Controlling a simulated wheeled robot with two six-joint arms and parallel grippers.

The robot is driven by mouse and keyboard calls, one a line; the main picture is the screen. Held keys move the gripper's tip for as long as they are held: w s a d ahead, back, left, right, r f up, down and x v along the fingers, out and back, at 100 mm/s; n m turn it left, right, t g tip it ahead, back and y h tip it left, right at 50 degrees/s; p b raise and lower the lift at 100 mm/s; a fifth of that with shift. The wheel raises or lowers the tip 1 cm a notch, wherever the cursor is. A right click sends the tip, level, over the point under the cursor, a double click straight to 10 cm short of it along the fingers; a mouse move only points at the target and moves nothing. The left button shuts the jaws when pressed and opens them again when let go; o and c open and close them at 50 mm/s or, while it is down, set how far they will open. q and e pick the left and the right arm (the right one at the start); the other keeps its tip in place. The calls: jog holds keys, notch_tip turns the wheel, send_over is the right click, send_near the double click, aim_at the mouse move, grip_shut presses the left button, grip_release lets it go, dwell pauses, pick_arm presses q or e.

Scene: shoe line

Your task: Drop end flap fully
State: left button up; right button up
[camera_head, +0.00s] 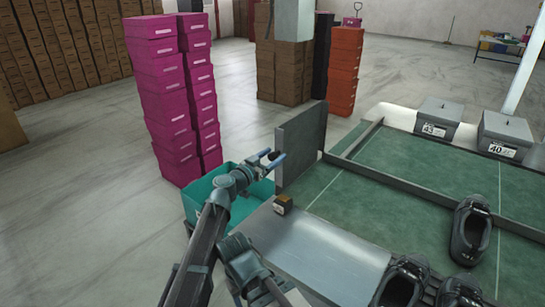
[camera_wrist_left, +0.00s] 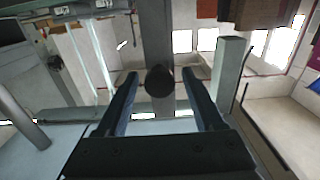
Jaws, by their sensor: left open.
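The end flap (camera_head: 302,146) is a flat grey panel standing upright at the left end of the green-topped table (camera_head: 345,205). A small dark knob (camera_head: 281,158) shows at its left side. My left gripper (camera_head: 269,158) is open on the flap's left side, with its fingertips close to the knob. In the left wrist view, the round black knob (camera_wrist_left: 160,80) sits between the tips of my open fingers (camera_wrist_left: 158,76), with a gap on both sides. I cannot tell whether anything touches. My right gripper is not seen.
A teal bin (camera_head: 198,196) stands below my left arm. Stacked magenta boxes (camera_head: 165,95) rise behind it. A small dark block (camera_head: 283,204) sits at the table's near corner. Dark shoes (camera_head: 471,230) and lidded grey boxes (camera_head: 438,118) are on the right. Floor left is clear.

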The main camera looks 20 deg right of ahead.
pick_arm(q)
grip_shut()
dwell(1.4)
